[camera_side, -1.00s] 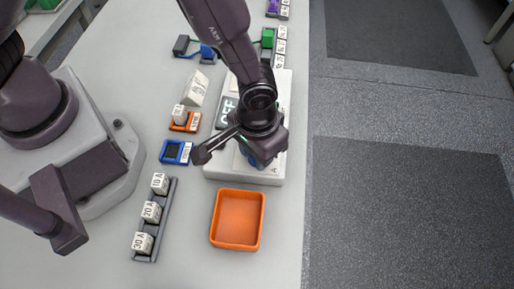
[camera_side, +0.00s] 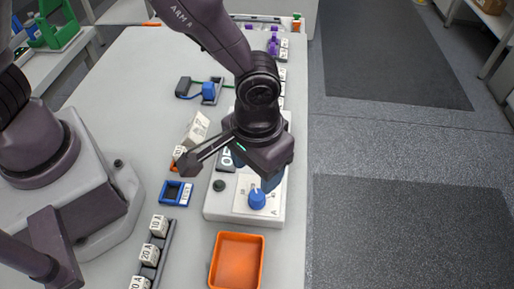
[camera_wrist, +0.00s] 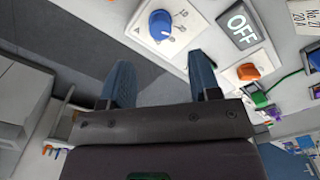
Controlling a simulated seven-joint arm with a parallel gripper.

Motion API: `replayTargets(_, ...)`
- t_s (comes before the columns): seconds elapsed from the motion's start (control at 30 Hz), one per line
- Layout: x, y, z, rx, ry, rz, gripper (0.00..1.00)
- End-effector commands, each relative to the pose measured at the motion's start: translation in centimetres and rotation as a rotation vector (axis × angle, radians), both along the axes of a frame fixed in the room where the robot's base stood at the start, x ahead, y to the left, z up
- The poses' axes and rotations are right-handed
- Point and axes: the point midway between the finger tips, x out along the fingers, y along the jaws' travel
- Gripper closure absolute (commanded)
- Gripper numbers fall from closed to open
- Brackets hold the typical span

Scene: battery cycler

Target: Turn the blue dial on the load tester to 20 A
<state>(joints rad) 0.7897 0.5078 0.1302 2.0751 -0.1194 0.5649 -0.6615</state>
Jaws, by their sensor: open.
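The blue dial (camera_side: 257,199) sits on the white load tester (camera_side: 225,207), near its front end. In the wrist view the dial (camera_wrist: 160,24) is uncovered, with printed marks around it; I cannot read its setting surely. A dark display on the load tester (camera_wrist: 205,55) reads OFF (camera_wrist: 242,24). My gripper (camera_wrist: 161,72) is open and empty. Its two blue fingers are apart, and the dial lies beyond them, clear of both. In the side view my gripper (camera_side: 262,178) hangs over the load tester just behind the dial, its fingers mostly hidden.
An orange tray (camera_side: 237,262) lies in front of the load tester. A rack of labelled cubes (camera_side: 150,255) and a blue holder (camera_side: 175,193) stand to its left. An orange knob (camera_wrist: 247,71) is on the load tester. Open floor lies right of the bench.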

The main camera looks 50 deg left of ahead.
Motion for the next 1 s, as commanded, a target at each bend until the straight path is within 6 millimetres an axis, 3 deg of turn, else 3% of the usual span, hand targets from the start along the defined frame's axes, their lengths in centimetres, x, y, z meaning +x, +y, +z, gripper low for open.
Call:
replayTargets(0.1, 0.0, 0.0, 2.3, -0.003, -0.004, 0.0, 0.43)
replayTargets(0.3, 0.0, 0.0, 4.2, -0.001, -0.001, 0.0, 0.43)
replayTargets(0.77, 0.0, 0.1, 4.4, 0.004, 0.004, -0.036, 0.43)
replayTargets(0.87, -1.0, 0.8, 4.0, 0.03, 0.039, -0.138, 0.43)
replayTargets(1.0, -2.3, 3.3, 6.8, 0.01, 0.044, -0.28, 0.43)
